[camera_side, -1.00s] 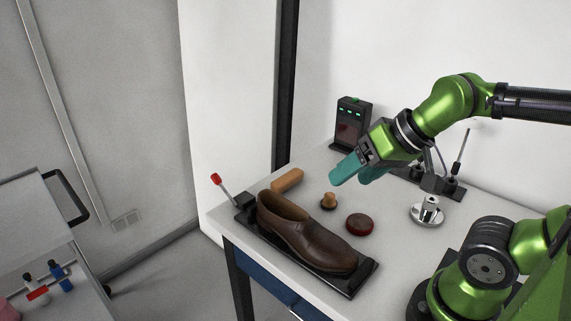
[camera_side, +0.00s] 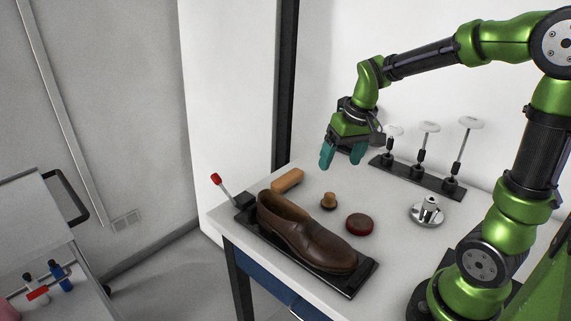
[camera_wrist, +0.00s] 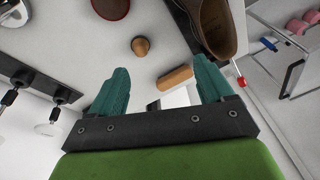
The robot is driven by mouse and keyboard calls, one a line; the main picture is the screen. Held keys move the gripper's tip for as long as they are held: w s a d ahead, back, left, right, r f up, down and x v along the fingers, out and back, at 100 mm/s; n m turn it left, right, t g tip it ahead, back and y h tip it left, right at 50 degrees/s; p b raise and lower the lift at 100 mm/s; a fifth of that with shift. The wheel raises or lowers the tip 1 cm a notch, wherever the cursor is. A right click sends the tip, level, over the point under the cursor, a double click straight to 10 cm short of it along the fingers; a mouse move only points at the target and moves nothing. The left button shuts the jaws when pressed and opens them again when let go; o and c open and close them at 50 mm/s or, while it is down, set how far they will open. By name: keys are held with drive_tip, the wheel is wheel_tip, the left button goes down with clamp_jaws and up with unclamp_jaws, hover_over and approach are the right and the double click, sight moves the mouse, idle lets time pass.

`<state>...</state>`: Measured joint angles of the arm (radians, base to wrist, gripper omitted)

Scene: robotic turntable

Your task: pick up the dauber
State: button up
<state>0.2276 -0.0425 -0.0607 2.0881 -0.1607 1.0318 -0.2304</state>
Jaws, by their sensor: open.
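The dauber (camera_side: 328,201), a small tan wooden knob on a dark round base, stands upright on the white bench behind the brown shoe (camera_side: 305,236). In the wrist view the dauber (camera_wrist: 141,46) lies beyond my fingertips, a little left of the middle of the jaws. My gripper (camera_side: 342,164) has teal fingers, is open and empty, and points down above the back of the bench. In the side view it is above the dauber and apart from it. In the wrist view my gripper (camera_wrist: 162,68) shows both fingers spread with nothing between them touching.
A tan block brush (camera_side: 287,180) lies left of the dauber, and a dark red round tin (camera_side: 359,224) lies to its right. The shoe is on a black stand (camera_side: 345,289). A metal piece (camera_side: 428,211) and a rack of white-topped tools (camera_side: 415,176) are at right.

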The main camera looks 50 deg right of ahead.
drive_tip(key=w+d+f+n+g, duration=0.1)
drive_tip(key=w+d+f+n, duration=0.1)
drive_tip(key=w+d, duration=0.25)
hover_over(330, 195)
drive_tip(key=s, duration=0.1)
drive_tip(key=shift+h, duration=0.3)
drive_tip(key=f, duration=1)
drive_tip(key=shift+a, duration=0.2)
drive_tip(key=shift+w+d+f, duration=0.1)
drive_tip(key=shift+w+f, duration=0.1)
drive_tip(key=shift+f, duration=0.8)
drive_tip(key=shift+w+d+f, duration=0.1)
drive_tip(key=shift+w+f, duration=0.05)
drive_tip(key=shift+f, duration=0.85)
drive_tip(key=shift+w+f, duration=0.2)
drive_tip(key=shift+f, duration=0.8)
drive_tip(key=c, duration=1.1)
drive_tip(key=shift+r, duration=0.1)
